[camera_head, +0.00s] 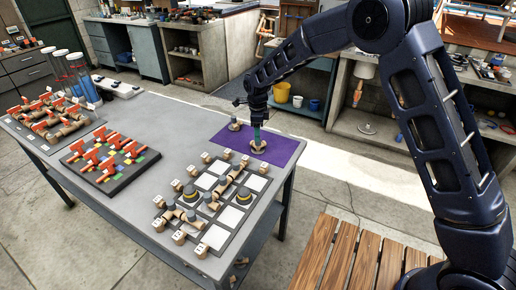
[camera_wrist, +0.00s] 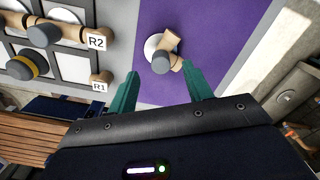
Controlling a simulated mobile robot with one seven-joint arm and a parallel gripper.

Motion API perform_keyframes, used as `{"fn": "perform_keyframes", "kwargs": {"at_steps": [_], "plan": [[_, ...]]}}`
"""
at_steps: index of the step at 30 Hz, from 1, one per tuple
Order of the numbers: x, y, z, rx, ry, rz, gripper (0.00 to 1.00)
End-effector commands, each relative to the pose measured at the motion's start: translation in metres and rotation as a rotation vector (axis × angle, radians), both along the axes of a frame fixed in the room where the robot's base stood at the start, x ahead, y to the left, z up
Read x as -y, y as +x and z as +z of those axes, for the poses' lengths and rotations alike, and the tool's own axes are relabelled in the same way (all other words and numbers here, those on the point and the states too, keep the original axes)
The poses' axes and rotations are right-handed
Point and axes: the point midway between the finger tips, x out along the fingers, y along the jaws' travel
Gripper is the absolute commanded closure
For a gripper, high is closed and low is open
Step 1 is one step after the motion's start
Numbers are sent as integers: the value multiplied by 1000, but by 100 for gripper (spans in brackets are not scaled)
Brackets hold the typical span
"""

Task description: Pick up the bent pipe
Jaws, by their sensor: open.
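A tan pipe piece with a grey end, seemingly the bent pipe (camera_wrist: 172,42), rests on a pale round base on the purple mat (camera_wrist: 208,20). In the wrist view it lies just beyond and between my fingertips, its grey end closest to them. My gripper (camera_wrist: 161,72) is open, with teal fingers apart and nothing held. The fingers hide part of that piece. I cannot tell whether they touch it.
A board with white squares and pipe pieces (camera_head: 212,203) lies in front. Racks of red-handled valves (camera_head: 108,156) fill the left. A wooden bench (camera_head: 350,255) stands at front right.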

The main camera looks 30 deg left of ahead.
Motion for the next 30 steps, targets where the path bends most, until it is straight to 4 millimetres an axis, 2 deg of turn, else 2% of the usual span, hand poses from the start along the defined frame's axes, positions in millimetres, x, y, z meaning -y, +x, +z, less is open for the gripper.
{"fn": "perform_keyframes", "kwargs": {"at_steps": [3,6,14,21,22,30], "plan": [[2,1,-19,-2,-3,0,50],[2,1,-28,0,-1,0,50],[2,2,-31,0,0,0,50],[2,2,-31,0,0,0,97],[2,2,-31,0,0,0,100],[2,2,-30,0,0,0,100]]}}
